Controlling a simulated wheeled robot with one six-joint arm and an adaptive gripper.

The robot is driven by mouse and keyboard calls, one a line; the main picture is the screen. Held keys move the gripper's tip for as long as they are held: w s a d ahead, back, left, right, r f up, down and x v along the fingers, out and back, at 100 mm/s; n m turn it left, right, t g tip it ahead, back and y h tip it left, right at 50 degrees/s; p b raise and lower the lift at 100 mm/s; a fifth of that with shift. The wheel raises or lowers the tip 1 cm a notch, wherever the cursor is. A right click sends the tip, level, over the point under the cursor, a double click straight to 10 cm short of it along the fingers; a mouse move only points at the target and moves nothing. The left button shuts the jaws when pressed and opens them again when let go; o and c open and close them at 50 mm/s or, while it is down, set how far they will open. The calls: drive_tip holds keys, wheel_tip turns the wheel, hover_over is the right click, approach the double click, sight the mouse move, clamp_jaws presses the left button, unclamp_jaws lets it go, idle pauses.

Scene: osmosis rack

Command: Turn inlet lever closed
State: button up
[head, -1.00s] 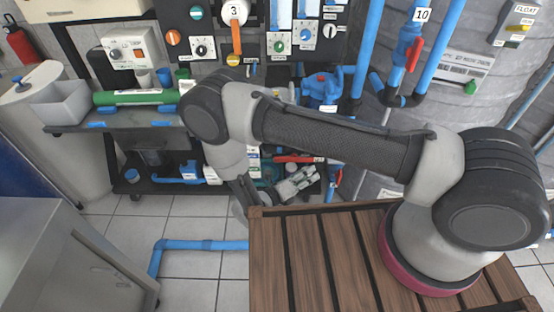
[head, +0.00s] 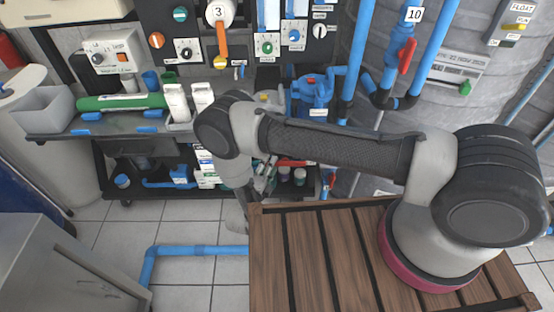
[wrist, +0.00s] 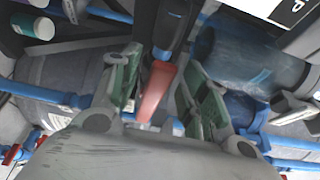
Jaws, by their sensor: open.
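A red lever (wrist: 157,92) hangs from a dark valve body in the wrist view, between my two fingers. In the head view a red handle (head: 292,162) shows low on the rack, just beyond my gripper; I cannot tell whether it is the same lever. My gripper (wrist: 165,88) is open, its green-padded fingers on either side of the lever, with gaps that look clear of it. In the head view my gripper (head: 264,176) is low in front of the rack, partly hidden by my wrist. No inlet label is readable.
A blue pipe (wrist: 40,92) runs left in the wrist view, and a blue-grey cylinder (wrist: 250,62) lies close to the right finger. In the head view another red lever (head: 406,57) sits on the pipe marked 10. A wooden slatted top (head: 300,262) lies below my arm.

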drive_tip(key=shift+w+d, duration=0.3)
drive_tip(key=shift+w, duration=0.25)
clamp_jaws()
drive_tip(key=shift+d+r+m+g+y, duration=0.1)
drive_tip(key=shift+r+m+g+y, duration=0.45)
drive_tip(key=shift+m, duration=0.75)
drive_tip(key=shift+r, duration=0.15)
unclamp_jaws()
